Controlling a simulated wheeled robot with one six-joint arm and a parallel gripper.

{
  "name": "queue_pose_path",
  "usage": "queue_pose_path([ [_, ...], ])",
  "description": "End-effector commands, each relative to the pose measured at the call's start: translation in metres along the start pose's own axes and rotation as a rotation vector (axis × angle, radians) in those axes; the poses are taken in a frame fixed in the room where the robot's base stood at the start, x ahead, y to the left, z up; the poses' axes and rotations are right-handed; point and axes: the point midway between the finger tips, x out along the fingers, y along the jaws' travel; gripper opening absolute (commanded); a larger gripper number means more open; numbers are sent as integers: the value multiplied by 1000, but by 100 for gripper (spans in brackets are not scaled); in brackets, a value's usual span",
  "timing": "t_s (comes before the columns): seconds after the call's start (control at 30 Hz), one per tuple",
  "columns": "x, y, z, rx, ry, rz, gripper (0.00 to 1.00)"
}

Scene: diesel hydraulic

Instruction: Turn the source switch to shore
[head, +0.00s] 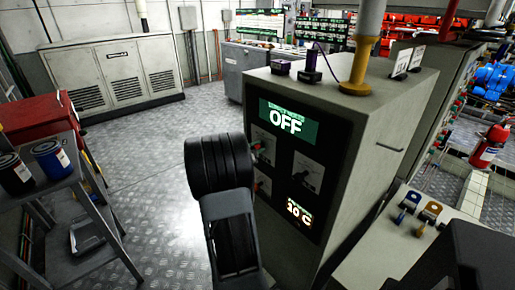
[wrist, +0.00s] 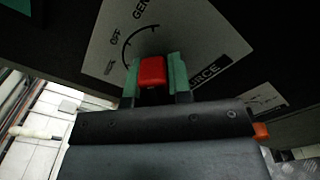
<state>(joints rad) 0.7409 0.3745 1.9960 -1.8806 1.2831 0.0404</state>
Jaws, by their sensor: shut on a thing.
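The source switch is a red knob (wrist: 152,71) on a pale label plate (wrist: 205,45). The plate's lettering reads GEN, OFF, a third word too blurred to read, and part of SOURCE. My gripper (wrist: 157,88) has its green fingers on both sides of the knob and is shut on it. Which mark the knob points at cannot be told. In the head view the grey cabinet (head: 375,125) carries the dark panel, and its green display (head: 288,122) reads OFF. My arm covers part of the panel's left side there.
Another plate with a knob (head: 307,172) sits right of my arm, above a lit readout (head: 299,213). A side console with blue and yellow switches (head: 420,218) stands at right. A cart with cans (head: 50,160) stands at left. Open floor (head: 150,150) lies between cart and cabinet.

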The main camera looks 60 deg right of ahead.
Motion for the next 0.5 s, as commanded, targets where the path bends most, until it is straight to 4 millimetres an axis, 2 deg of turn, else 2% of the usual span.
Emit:
queue_pose_path([
  [0.27, 0, 1, 2, -159, 0, -2, 0],
  [0.5, 0, 2, 3, -383, 1, -3, 0],
])
